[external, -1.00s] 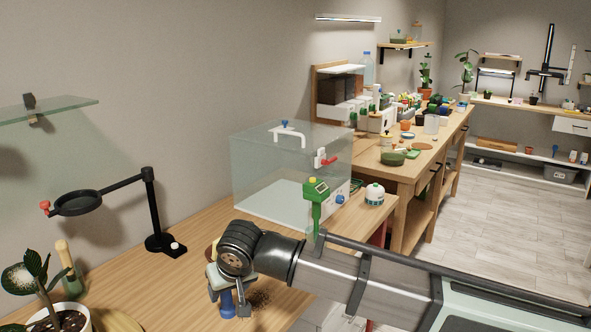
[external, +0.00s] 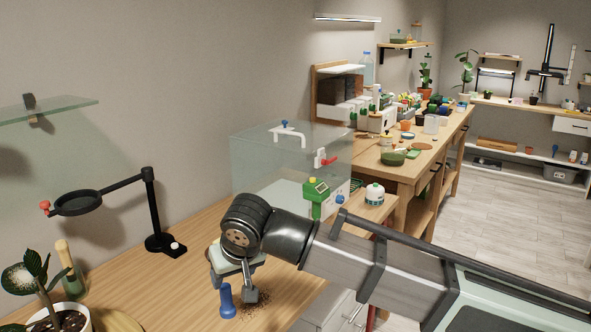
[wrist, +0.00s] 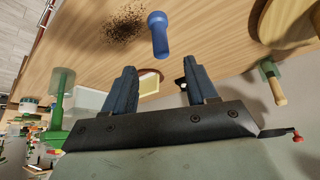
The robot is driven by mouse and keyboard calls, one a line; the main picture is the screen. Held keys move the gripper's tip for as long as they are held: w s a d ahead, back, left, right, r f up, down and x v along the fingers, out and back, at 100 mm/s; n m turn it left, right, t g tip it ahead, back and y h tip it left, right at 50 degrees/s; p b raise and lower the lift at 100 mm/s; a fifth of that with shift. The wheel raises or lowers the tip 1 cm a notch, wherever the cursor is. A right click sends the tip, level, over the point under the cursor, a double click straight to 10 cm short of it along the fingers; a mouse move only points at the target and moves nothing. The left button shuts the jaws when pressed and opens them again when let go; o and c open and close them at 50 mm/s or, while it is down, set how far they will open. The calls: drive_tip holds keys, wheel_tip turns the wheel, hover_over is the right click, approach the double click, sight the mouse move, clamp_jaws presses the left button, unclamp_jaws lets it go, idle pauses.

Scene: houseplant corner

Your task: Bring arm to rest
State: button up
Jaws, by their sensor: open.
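My gripper (wrist: 159,82) is open and empty in the wrist view, its two dark fingers apart. In the external view my gripper (external: 231,284) points down over the near wooden bench, partly hidden by my own wrist. A blue-handled tool (external: 227,301) stands or lies on the bench just below it; I cannot tell which. The same blue handle (wrist: 158,36) shows in the wrist view beyond the fingers, apart from them. A patch of dark soil (wrist: 124,25) lies beside it on the wood.
A clear box (external: 270,165) stands at the bench's back, with a green meter (external: 316,199) and white bottle (external: 374,194) near it. A magnifier stand (external: 153,211) and potted plant (external: 60,315) are at left. A glass shelf (external: 45,110) juts from the wall.

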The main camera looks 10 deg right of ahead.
drive_tip(key=w+d+f+g+h, duration=0.1)
drive_tip(key=d+f+g, duration=0.2)
drive_tip(key=d+f, duration=0.35)
drive_tip(key=w+d+f+g+h, duration=0.1)
drive_tip(key=d+f+g, duration=0.15)
drive_tip(key=d, duration=0.75)
drive_tip(key=w+d+f+m+g+h, duration=0.1)
drive_tip(key=w+d+f, duration=0.1)
drive_tip(key=d+f, duration=1.05)
drive_tip(key=w+d+f+m+g, duration=0.1)
drive_tip(key=w+d+f+g, duration=0.1)
drive_tip(key=d+f, duration=1.05)
drive_tip(key=s+d+f+g, duration=0.1)
drive_tip(key=s+d+f, duration=0.35)
drive_tip(key=f, duration=0.35)
drive_tip(key=s+d+f+g, duration=0.1)
drive_tip(key=s+d+f, duration=0.2)
drive_tip(key=d+f, duration=0.35)
drive_tip(key=s+d+f+m+g, duration=0.1)
drive_tip(key=s+d+f, duration=0.3)
drive_tip(key=s, duration=0.3)
drive_tip(key=s+d+f+g+y, duration=0.1)
drive_tip(key=s+d+f, duration=0.3)
drive_tip(key=s, duration=0.3)
drive_tip(key=shift+s+f+m, duration=0.15)
drive_tip(key=shift+f+m, duration=0.25)
drive_tip(key=shift+f, duration=0.5)
